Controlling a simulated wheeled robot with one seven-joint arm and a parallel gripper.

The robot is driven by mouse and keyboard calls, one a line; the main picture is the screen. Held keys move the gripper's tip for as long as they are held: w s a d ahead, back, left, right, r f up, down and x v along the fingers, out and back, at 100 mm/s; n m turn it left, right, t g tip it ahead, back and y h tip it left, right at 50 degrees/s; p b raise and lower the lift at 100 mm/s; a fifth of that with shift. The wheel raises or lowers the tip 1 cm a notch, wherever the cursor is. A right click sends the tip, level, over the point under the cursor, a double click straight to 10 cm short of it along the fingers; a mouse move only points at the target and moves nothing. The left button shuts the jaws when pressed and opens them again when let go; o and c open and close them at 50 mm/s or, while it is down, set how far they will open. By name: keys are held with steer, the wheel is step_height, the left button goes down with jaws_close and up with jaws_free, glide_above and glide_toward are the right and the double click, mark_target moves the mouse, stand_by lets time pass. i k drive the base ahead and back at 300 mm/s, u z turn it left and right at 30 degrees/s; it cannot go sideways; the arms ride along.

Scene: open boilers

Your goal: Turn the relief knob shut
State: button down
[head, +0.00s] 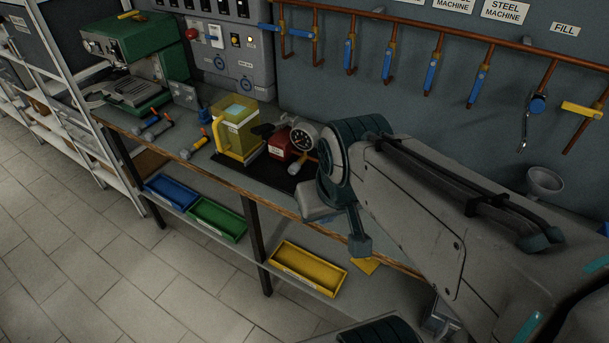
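I cannot pick out a relief knob for certain. A small red unit (281,146) stands on a black mat (235,172) on the bench, with dark parts above it and a pale cylinder (298,165) in front. A round grey metal part (304,134) shows just right of it, beside my arm. My arm reaches in from the lower right and covers the bench there. My gripper's fingers cannot be made out clearly, so their opening and any contact do not show.
A yellow pitcher (238,128) stands left of the red unit. A green machine (133,55) and a grey control panel (228,45) are at the back left. Blue-handled valves (429,76) line the wall pipe (450,35). Coloured trays (308,270) sit below. Floor at left is clear.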

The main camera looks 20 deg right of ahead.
mark_target(295, 166)
steer(key=z, duration=0.1)
steer(key=i, duration=0.5)
steer(key=z, duration=0.15)
steer(key=k, duration=0.45)
steer(key=z, duration=0.55)
steer(key=k, duration=0.8)
steer(key=z, duration=0.75)
steer(key=i, duration=1)
steer(key=u, duration=0.7)
